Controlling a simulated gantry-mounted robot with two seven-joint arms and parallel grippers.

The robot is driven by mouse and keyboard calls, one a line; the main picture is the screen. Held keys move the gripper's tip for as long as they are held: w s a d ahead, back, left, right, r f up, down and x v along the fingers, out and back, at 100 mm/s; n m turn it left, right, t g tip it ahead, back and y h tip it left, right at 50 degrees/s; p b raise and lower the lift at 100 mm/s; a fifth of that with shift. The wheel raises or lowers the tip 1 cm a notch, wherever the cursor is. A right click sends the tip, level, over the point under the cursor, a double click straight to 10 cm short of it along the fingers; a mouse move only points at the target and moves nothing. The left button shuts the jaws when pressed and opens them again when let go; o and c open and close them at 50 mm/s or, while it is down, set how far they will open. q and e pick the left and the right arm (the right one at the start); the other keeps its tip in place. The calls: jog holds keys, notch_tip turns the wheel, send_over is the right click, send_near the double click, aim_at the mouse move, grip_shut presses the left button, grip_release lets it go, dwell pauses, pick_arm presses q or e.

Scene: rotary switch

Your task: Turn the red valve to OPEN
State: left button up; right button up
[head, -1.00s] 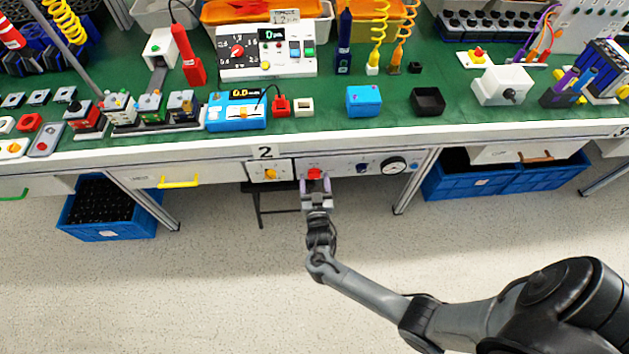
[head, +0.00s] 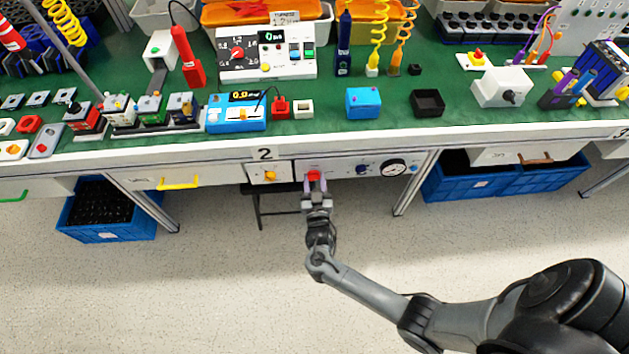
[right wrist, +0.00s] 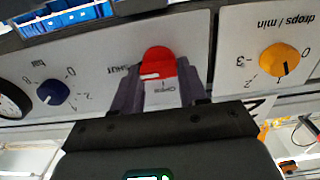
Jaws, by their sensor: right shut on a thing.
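The red valve (head: 313,175) is a knob on the white panel below the bench top, right of the number 2 plate. In the right wrist view the red valve (right wrist: 159,60) appears upside down, with a white mark pointing left, toward the SHUT label (right wrist: 124,68). The OPEN label (right wrist: 168,90) lies below it in that picture, between the fingers. My right gripper (head: 314,182) is at the valve; in the wrist view its two fingers (right wrist: 158,76) stand on either side of the knob, shut on it. My left gripper is not in view.
A yellow knob (head: 270,174) sits left of the valve; a blue knob (head: 362,169) and a round gauge (head: 394,167) sit right. A yellow drawer handle (head: 179,182) sticks out further left. Blue crates (head: 107,222) stand under the bench. The floor before the panel is clear.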

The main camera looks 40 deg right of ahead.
jog(key=shift+r, duration=0.1)
jog(key=n+p, duration=0.2)
jog(key=n, duration=0.1)
jog(key=shift+a+n, duration=0.1)
jog(key=shift+n, duration=0.2)
jog(key=n+p, duration=0.2)
jog(key=n, duration=0.2)
jog(key=shift+w, duration=0.15)
jog(key=n+p, duration=0.1)
jog(key=n, duration=0.4)
jog(key=shift+a+n, duration=0.15)
jog(key=shift+n, duration=0.25)
jog(key=n, duration=0.1)
jog(key=n+p, duration=0.1)
jog(key=n, duration=0.1)
jog(key=shift+f, duration=0.3)
jog(key=shift+n, duration=0.6)
